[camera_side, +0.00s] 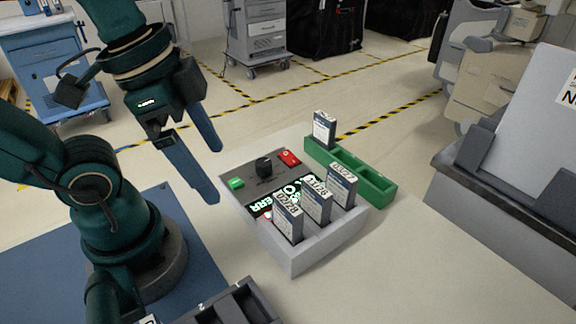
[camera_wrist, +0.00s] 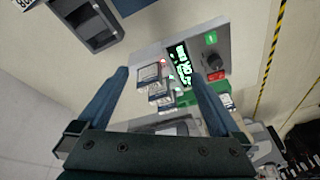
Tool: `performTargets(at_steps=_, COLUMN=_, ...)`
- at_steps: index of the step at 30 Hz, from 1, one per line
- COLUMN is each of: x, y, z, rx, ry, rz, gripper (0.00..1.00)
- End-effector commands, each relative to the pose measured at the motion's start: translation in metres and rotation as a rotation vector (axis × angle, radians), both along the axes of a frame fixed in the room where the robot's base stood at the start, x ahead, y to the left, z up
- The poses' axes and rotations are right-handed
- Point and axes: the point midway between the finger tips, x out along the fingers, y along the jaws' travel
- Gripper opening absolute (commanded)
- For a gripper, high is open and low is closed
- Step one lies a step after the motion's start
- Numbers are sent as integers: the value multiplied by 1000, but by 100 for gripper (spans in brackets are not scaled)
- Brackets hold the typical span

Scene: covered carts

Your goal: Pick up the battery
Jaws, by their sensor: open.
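Three upright, pale-labelled batteries stand in a row in a grey device (camera_side: 282,262): a front one (camera_side: 287,222), a middle one (camera_side: 316,206) and a back one (camera_side: 341,186). A fourth battery (camera_side: 324,130) stands at the far end of a green tray (camera_side: 376,188) behind the device. My gripper (camera_side: 216,174) is open and empty, in the air left of the device and above it. In the wrist view the device's batteries (camera_wrist: 149,77) appear between my spread fingers (camera_wrist: 160,80), apart from them. The fourth battery (camera_wrist: 227,101) shows outside the right finger.
The device has a lit display (camera_wrist: 180,65), a black knob (camera_side: 264,166), a green button (camera_side: 237,183) and a red button (camera_side: 289,157). A dark tray (camera_wrist: 92,22) with compartments lies near my base. A grey cart (camera_side: 500,210) stands at right. Floor between is clear.

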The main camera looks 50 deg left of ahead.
Motion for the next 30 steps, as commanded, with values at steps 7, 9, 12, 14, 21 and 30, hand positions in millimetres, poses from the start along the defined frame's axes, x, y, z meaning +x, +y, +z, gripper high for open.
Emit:
performTargets(at_steps=7, x=21, y=17, z=-18, rx=-82, ry=-163, rz=417, gripper=100)
performTargets(at_steps=9, x=26, y=18, z=-16, rx=-104, ry=-185, rz=467, gripper=85)
performTargets(at_steps=12, x=28, y=18, z=-15, rx=-120, ry=-193, rz=498, gripper=57)
performTargets(at_steps=14, x=28, y=18, z=-14, rx=-122, ry=-192, rz=502, gripper=57)
performTargets(at_steps=21, x=28, y=18, z=-14, rx=-120, ry=-190, rz=500, gripper=57)
performTargets(at_steps=30, x=28, y=18, z=-10, rx=-52, ry=-196, rz=335, gripper=57)
